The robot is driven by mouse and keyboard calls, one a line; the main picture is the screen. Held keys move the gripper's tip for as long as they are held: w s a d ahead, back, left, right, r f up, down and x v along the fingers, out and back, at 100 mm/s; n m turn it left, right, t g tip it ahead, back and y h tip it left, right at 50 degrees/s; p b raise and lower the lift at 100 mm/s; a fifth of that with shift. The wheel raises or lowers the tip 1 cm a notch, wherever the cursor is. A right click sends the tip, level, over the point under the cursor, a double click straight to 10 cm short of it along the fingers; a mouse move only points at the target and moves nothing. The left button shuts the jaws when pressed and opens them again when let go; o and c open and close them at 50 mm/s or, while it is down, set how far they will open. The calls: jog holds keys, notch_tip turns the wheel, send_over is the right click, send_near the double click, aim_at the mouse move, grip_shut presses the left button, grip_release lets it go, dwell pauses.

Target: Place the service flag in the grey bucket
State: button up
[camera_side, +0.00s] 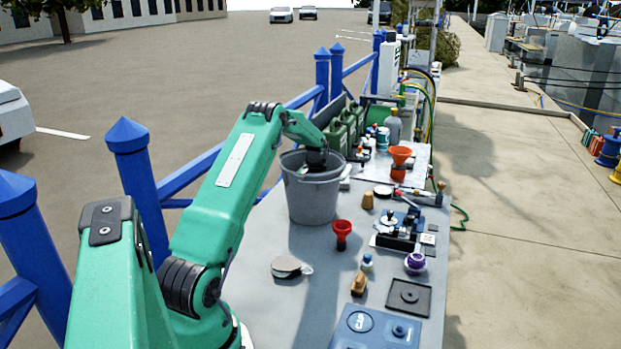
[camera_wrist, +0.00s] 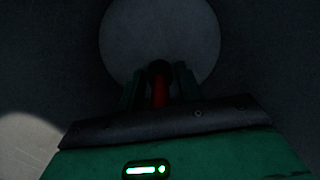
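The grey bucket (camera_side: 312,196) stands upright at the back left of the grey work table. My gripper (camera_side: 316,160) reaches down into its mouth, so the fingers are hidden by the rim in the side view. In the wrist view I look down into the dark bucket (camera_wrist: 255,70), with its round, paler floor ahead. My gripper's two dark fingers (camera_wrist: 159,88) point towards that floor. A narrow red thing with a dark end (camera_wrist: 159,92), possibly the service flag, shows between them. It is too dark to tell whether the fingers touch it. No flag cloth is clearly seen.
A red funnel-like piece (camera_side: 342,234), a round pale tin (camera_side: 288,268) and a wooden-handled brush (camera_side: 359,284) stand in front of the bucket. Green jerrycans (camera_side: 345,130) stand close behind it. A blue case (camera_side: 375,328) lies at the near edge.

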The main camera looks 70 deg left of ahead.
jog(key=shift+o, duration=0.9)
jog(key=shift+r, duration=0.1)
notch_tip(320, 180, up, 12)
jog(key=shift+r, duration=0.1)
